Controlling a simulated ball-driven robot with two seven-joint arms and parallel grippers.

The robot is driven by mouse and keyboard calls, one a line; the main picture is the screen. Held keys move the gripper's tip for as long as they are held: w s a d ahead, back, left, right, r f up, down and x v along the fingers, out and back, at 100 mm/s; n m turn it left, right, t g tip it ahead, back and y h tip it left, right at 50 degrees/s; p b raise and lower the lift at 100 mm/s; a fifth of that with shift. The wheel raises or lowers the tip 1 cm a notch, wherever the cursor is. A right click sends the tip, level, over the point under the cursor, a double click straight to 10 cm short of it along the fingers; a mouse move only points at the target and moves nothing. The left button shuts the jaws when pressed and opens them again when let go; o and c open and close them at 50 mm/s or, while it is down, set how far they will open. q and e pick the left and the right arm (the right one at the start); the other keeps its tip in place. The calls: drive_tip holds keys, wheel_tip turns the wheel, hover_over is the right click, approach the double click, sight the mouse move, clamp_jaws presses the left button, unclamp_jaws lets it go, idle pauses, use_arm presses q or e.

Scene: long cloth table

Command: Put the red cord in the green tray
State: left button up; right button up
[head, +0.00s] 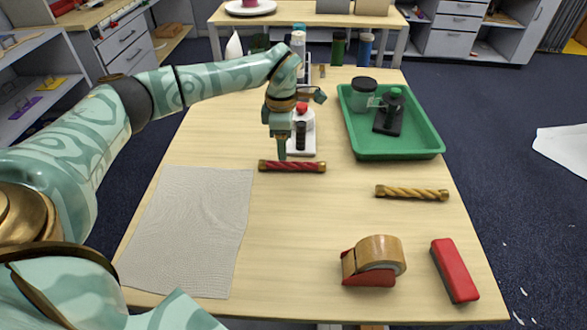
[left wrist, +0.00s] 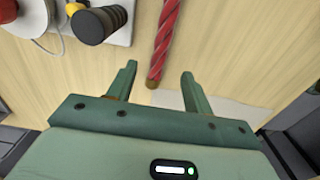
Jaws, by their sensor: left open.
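The red cord (head: 300,166) is a short twisted piece with gold ends, lying on the table left of the green tray (head: 398,152). My left gripper (head: 282,153) points down just above the cord's left end. In the left wrist view the red cord (left wrist: 166,40) reaches toward the gap of my open left gripper (left wrist: 157,85), its gold end near the fingertips. The gripper appears empty. My right gripper is not in view.
A white device with a red top (head: 302,132) stands just behind the cord. A gold cord (head: 411,193) lies in front of the tray. A tape dispenser (head: 373,262) and red block (head: 455,270) are near the front. A grey cloth (head: 190,232) lies at left; the table's middle is clear.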

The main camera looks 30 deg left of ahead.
sight(292, 166)
use_arm(q)
wheel_tip(292, 166, down, 7)
drive_tip(key=shift+a+r+b, duration=0.15)
drive_tip(key=shift+b, duration=0.9)
drive_tip(key=shift+r, duration=0.15)
clamp_jaws()
